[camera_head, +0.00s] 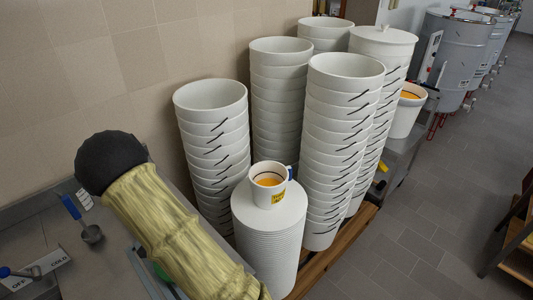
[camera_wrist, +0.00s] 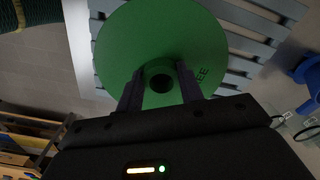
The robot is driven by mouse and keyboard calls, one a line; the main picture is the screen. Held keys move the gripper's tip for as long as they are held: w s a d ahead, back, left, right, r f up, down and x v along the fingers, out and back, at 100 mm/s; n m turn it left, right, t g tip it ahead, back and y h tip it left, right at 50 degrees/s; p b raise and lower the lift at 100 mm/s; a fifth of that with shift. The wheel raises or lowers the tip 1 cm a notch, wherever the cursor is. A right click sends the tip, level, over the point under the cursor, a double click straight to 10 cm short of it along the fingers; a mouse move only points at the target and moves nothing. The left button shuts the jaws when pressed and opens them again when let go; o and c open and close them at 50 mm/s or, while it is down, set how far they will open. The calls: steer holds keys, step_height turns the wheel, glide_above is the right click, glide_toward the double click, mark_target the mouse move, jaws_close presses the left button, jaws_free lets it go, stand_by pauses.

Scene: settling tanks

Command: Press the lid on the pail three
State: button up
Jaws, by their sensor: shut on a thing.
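In the wrist view my gripper (camera_wrist: 160,80) is shut on the dark round knob of a green lid (camera_wrist: 135,45). No pail shows under the lid in the wrist view.
The head view shows tall stacks of white pails (camera_head: 210,95), a stack of white discs (camera_head: 268,245) with a mug (camera_head: 268,190) on top, and a blue-handled ladle (camera_head: 90,233). Grey tanks (camera_head: 455,60) stand at right. A grey slatted surface (camera_wrist: 235,45) lies beyond the lid.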

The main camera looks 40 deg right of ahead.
step_height(320, 180, down, 2)
steer(key=n, duration=0.6)
steer(key=shift+n+b, duration=0.3)
steer(key=shift+b, duration=0.05)
steer(key=n, duration=0.2)
steer(key=f+n, duration=0.1)
steer(key=n, duration=0.3)
steer(key=shift+f+b, duration=0.3)
